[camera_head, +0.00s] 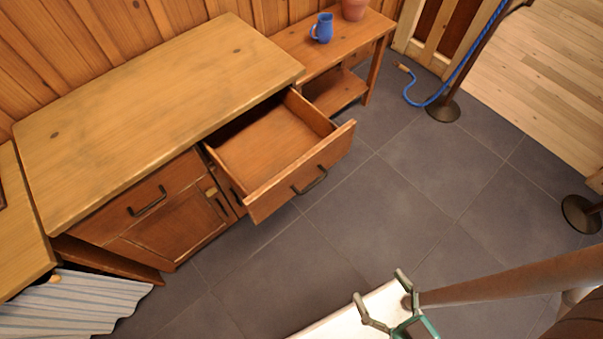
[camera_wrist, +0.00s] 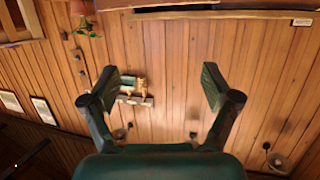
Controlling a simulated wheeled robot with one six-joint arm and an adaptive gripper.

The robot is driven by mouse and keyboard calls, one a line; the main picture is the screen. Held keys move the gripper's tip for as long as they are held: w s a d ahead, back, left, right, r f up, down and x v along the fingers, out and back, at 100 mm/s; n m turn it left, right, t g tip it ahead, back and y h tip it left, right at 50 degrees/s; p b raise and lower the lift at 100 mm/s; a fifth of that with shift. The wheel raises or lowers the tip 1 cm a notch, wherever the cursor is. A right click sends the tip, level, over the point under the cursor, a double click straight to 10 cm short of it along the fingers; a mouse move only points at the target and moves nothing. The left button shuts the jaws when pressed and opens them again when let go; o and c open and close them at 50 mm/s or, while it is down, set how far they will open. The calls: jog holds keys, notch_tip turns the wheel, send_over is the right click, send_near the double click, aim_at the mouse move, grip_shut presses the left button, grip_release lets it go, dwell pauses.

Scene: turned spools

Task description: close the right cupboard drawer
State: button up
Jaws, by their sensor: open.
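The right cupboard drawer (camera_head: 283,150) is pulled well out of the wooden cupboard (camera_head: 160,100) in the head view. The drawer looks empty, and its front carries a dark bar handle (camera_head: 311,180). My gripper (camera_head: 380,290) is at the bottom of the head view, in front of the drawer and apart from it. In the wrist view my gripper (camera_wrist: 165,85) is open, with nothing between its fingers. The wrist view faces a plank wall, and the drawer is not in it.
The left drawer (camera_head: 145,200) looks shut. A low side table (camera_head: 340,45) with a blue mug (camera_head: 322,28) and a clay pot (camera_head: 354,8) stands right of the cupboard. A post with a blue rope (camera_head: 443,110) stands further right. Grey tiled floor (camera_head: 400,190) is clear before the drawer.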

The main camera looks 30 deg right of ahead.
jog(key=c, duration=0.4)
jog(key=shift+w+d+f+m, duration=0.1)
jog(key=shift+f+m, duration=0.2)
jog(key=shift+f, duration=0.1)
jog(key=c, duration=0.4)
jog(key=f+m, duration=0.1)
jog(key=f+m+h, duration=0.1)
jog(key=f, duration=0.1)
jog(key=w+d+f+m+g, duration=0.1)
jog(key=f, duration=0.1)
jog(key=shift+d+f, duration=0.1)
jog(key=shift+f, duration=0.05)
grip_shut()
jog(key=m+t+y, duration=0.4)
jog(key=m+y, duration=0.2)
jog(key=m, duration=2.3)
send_near(343, 146)
jog(key=x, duration=0.7)
jog(key=shift+w, duration=0.15)
